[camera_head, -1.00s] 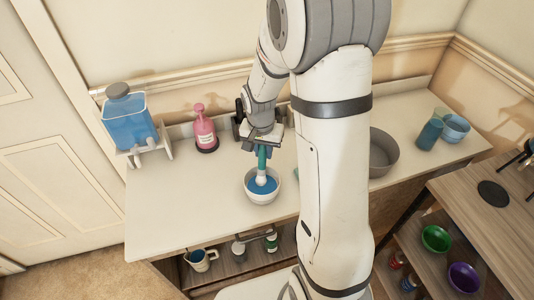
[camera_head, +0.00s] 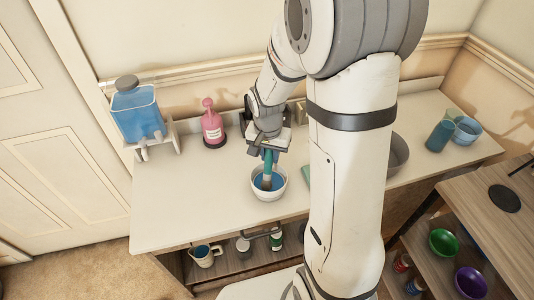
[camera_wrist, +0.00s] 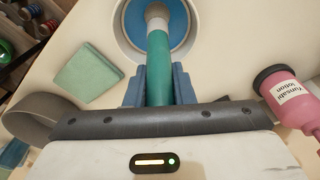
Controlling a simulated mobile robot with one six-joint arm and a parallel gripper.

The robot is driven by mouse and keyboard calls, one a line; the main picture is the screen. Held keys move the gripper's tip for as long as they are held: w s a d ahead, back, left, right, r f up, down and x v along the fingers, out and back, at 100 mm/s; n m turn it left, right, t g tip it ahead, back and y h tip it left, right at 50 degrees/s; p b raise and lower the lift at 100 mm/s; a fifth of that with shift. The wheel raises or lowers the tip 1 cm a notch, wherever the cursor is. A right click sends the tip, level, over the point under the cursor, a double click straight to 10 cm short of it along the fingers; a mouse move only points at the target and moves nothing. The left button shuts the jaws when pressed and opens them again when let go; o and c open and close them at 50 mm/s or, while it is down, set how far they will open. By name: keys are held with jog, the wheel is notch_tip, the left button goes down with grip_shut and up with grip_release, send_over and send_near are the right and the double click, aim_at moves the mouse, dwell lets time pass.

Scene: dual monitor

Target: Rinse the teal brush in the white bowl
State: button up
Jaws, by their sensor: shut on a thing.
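The white bowl (camera_head: 269,193) stands on the counter near its front edge and holds blue liquid. It also shows at the top of the wrist view (camera_wrist: 122,45). My gripper (camera_head: 267,153) is above the bowl, pointing down, with its blue fingers (camera_wrist: 158,88) shut on the handle of the teal brush (camera_head: 268,162). In the wrist view the teal brush (camera_wrist: 158,62) reaches from the fingers over the bowl, with a pale collar and a greyish tip against the blue liquid. The tip is inside the bowl's rim; how deep it dips is unclear.
A pink lotion bottle (camera_head: 212,128) and a blue dispenser (camera_head: 137,113) on a stand are at the left. A blue cup (camera_head: 466,130) is far right. The counter's left front is clear.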

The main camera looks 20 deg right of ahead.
jog(key=shift+w+d, duration=0.25)
jog(key=shift+w, duration=0.5)
jog(key=shift+w+d, duration=0.25)
jog(key=shift+w, duration=0.5)
jog(key=shift+s+a+b, duration=0.3)
jog(key=shift+s+a, duration=0.1)
jog(key=shift+s, duration=0.35)
jog(key=shift+s+a+b, duration=0.3)
jog(key=shift+s+a, duration=0.1)
jog(key=shift+s, duration=0.35)
jog(key=shift+w+d, duration=0.5)
jog(key=shift+d, duration=0.35)
jog(key=shift+r+p, duration=2.95)
jog(key=shift+r, duration=1.25)
